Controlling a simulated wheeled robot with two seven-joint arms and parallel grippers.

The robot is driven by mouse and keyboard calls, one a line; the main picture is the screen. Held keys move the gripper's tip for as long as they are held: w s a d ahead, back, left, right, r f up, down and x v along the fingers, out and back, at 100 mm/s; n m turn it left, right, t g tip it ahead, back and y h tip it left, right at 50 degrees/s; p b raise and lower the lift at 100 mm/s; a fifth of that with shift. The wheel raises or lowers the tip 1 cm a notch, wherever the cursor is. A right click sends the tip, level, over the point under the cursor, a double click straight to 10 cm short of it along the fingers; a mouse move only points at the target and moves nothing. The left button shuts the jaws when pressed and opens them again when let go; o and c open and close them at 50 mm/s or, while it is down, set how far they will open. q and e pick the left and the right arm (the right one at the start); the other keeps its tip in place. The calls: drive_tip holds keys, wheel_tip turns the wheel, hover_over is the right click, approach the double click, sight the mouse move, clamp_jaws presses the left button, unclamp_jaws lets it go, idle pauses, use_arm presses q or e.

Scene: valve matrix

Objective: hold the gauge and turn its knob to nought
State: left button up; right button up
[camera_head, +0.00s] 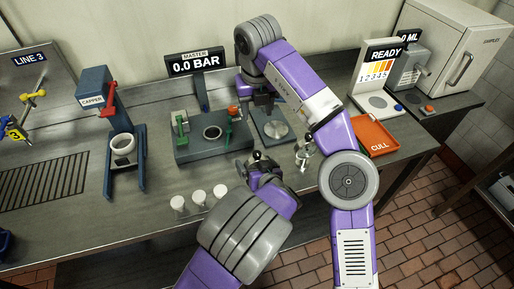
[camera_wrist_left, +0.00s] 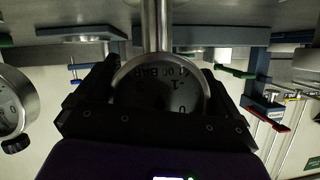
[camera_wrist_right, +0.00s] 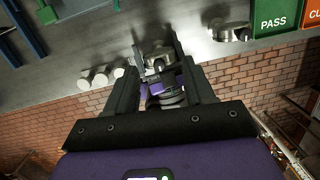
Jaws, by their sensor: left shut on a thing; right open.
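My left gripper (camera_head: 262,172) is shut on a round steel gauge (camera_wrist_left: 160,88). In the left wrist view, the gauge's dark dial sits between both fingers, with a metal stem running up from it. Its BAR lettering is upside down and I cannot read the pointer. A dark knob-like tip (camera_head: 257,155) shows above this gripper in the head view. My right gripper (camera_head: 264,106) points down behind the left one, open. In the right wrist view, metal parts (camera_wrist_right: 157,58) and my left arm show between or beyond the right fingers; I cannot tell contact.
The master display (camera_head: 197,63) reads 0.0 BAR. A test stand (camera_head: 213,148) and steel plate (camera_head: 276,131) are behind. Another gauge (camera_head: 303,156) stands to the right, near the red CULL tray (camera_head: 374,137). Several white cylinders (camera_head: 199,197) stand at the front edge.

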sight(257, 153)
drive_tip(key=shift+n+g, duration=0.4)
drive_tip(key=shift+g, duration=0.5)
drive_tip(key=s+f, duration=0.1)
drive_tip(key=f, duration=0.3)
drive_tip(key=s+f, duration=0.1)
drive_tip(key=f, duration=0.3)
drive_tip(key=s+f, duration=0.1)
drive_tip(key=f, duration=0.3)
drive_tip(key=shift+s, duration=0.2)
clamp_jaws()
